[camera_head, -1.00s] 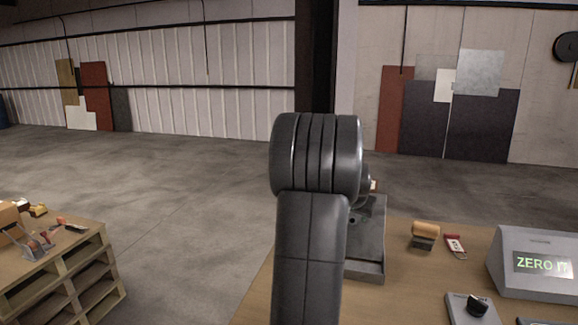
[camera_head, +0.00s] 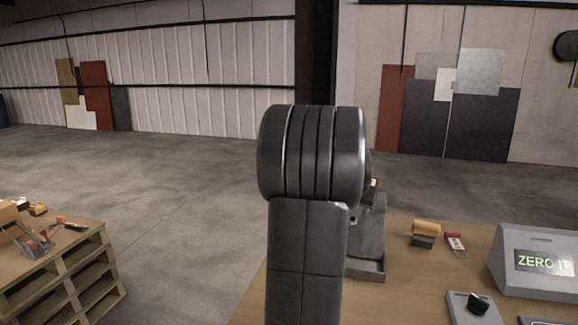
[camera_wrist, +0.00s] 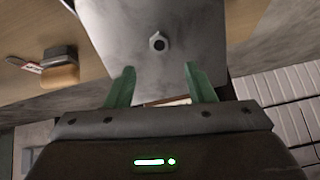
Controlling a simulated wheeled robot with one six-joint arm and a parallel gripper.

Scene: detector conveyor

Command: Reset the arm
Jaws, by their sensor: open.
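My arm stands upright in the middle of the head view and hides part of the table behind it. My gripper (camera_wrist: 163,88) shows in the wrist view with its two green fingers apart and nothing between them. Beyond the fingertips is a grey metal plate (camera_wrist: 190,35) with a round bolt-like knob (camera_wrist: 158,42) on it. The fingers overlap the plate's edge in the picture; I cannot tell whether they touch it. In the head view the gripper is hidden behind my arm. A grey metal stand (camera_head: 368,240) shows just right of the arm.
A pallet stack (camera_head: 70,265) with tools stands left. Open floor lies between.

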